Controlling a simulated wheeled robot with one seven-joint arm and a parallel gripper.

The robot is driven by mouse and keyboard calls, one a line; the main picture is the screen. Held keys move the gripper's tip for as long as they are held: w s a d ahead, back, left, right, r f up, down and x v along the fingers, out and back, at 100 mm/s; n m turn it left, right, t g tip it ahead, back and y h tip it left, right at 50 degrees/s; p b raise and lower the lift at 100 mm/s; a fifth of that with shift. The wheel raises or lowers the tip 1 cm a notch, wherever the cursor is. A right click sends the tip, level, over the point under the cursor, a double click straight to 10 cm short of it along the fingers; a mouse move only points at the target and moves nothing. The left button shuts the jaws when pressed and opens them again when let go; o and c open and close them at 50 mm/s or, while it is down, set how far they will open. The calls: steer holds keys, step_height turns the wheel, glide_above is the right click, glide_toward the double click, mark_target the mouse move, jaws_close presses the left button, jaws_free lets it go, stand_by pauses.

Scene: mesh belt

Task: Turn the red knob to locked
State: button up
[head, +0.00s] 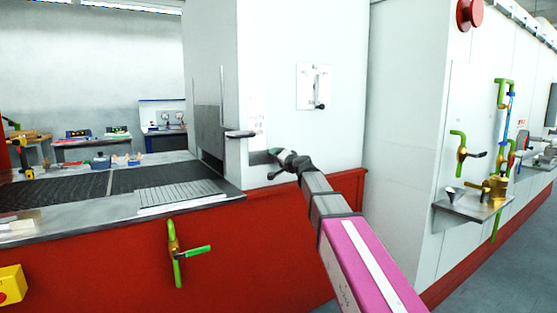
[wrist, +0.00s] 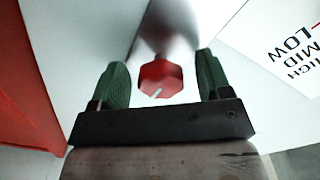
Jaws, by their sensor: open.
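The red knob (wrist: 158,82) is a small faceted knob with a white pointer line, seen between my fingers in the wrist view. The line slants from lower left to upper right. My gripper (wrist: 162,70) is open, with one green finger on each side of the knob and a visible gap to each. I cannot tell how deep the fingers reach around it. In the head view my gripper (head: 275,154) is at the white housing's lower front, and the knob is hidden there. No locked mark is readable.
A label (wrist: 296,48) with HIGH, MID and LOW is right of the knob. A lever plate (head: 314,87) is higher on the housing. The mesh belt (head: 65,190) lies left; a green-handled valve (head: 175,253) is below.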

steer(key=v, duration=1)
steer(key=shift+s+d, duration=0.15)
steer(key=s+d+f+n+g+h, duration=0.1)
steer(key=s+d+f+g, duration=0.15)
steer(key=f, duration=0.65)
steer(key=s+d+f+n+g+h, duration=0.1)
steer(key=s+f+g+h, duration=0.15)
steer(key=f, duration=0.75)
steer(key=s+d+f+n+g, duration=0.1)
steer(key=s+d+f+g, duration=0.15)
steer(key=f, duration=0.65)
steer(key=s+d+f+g+h, duration=0.3)
steer(key=s+d+f, duration=0.3)
steer(key=s+f, duration=0.2)
steer(key=s+d+f+g+h, duration=0.3)
steer(key=s+f, duration=0.6)
steer(key=f, duration=0.3)
steer(key=d+g, duration=0.1)
steer(key=d, duration=0.1)
steer(key=shift+s+d+f+n, duration=0.3)
steer(key=shift+s+d+f, duration=0.05)
steer(key=shift+d, duration=0.05)
